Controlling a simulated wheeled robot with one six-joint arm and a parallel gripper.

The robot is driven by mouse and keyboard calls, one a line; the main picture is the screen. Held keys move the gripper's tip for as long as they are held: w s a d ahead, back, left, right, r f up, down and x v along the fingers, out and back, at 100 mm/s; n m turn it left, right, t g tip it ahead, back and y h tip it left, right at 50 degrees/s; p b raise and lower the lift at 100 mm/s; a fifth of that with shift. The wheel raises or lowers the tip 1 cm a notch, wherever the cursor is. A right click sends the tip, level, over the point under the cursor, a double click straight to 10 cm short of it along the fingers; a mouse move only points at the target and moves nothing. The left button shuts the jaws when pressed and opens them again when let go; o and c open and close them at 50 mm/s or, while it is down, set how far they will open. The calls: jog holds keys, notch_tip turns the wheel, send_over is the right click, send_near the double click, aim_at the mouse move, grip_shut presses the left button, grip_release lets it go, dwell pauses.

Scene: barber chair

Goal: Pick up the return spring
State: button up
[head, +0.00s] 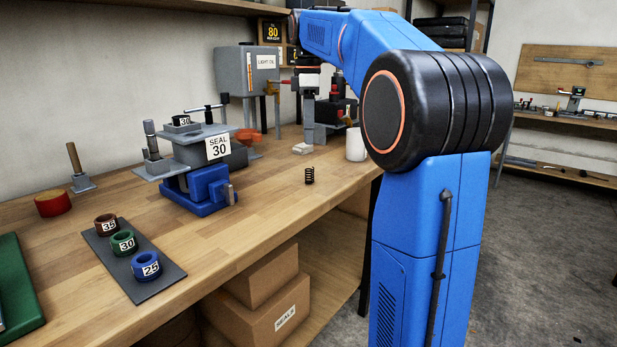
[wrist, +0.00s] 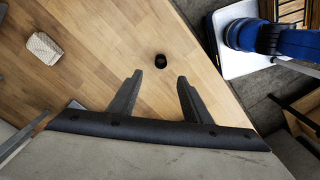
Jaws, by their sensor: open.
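The return spring (head: 309,175) is a small dark coil standing upright on the wooden bench, near its front edge. In the wrist view the spring (wrist: 160,61) appears as a dark ring seen from above. My gripper (wrist: 157,79) is open and empty, its two dark fingers spread apart. The spring appears just beyond the fingertips, roughly centred across the gap, and apart from both fingers. In the head view my arm reaches over the back of the bench, and the finger opening is too small to make out there.
A pale block (head: 303,148) lies behind the spring; a white mug (head: 356,146) stands to its right. A blue vise (head: 205,190) with the SEAL 30 fixture is to the left. Numbered rings sit on a dark mat (head: 160,283). Bare bench surrounds the spring.

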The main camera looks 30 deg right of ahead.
aim_at(309, 168)
notch_tip(309, 168, down, 11)
jog(key=shift+f, duration=0.2)
dwell(0.5)
jog(key=shift+c, duration=0.7)
jog(key=c, duration=1)
